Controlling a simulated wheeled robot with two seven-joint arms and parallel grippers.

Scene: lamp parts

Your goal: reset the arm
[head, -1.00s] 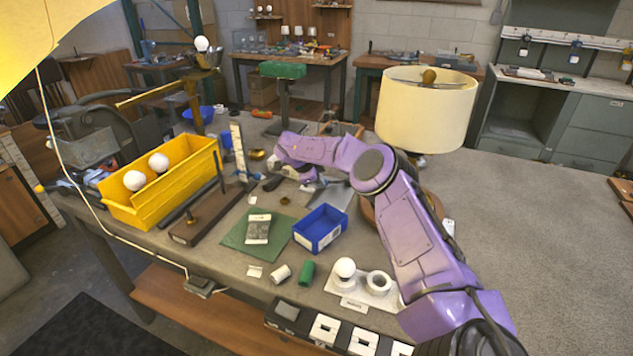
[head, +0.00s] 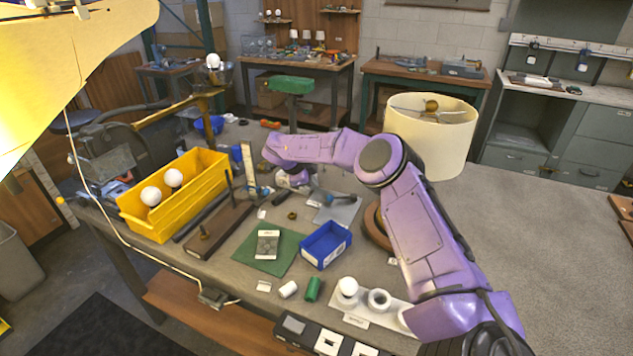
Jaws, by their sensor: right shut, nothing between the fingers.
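My right arm (head: 425,235) is purple and comes in from the lower right. Its elbow is bent in front of the cream lampshade, and its forearm reaches left over the middle of the bench. The wrist points down, and my right gripper (head: 262,191) is small and partly lost against the clutter near the upright ruler. It is shut with nothing seen in it. My left gripper is not in view.
A yellow bin (head: 190,205) with two white bulbs stands left. A blue bin (head: 325,245), green mat (head: 258,262) and white holder (head: 385,311) are in front. The cream lampshade (head: 435,150) stands behind my elbow. The bench's right side is clear.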

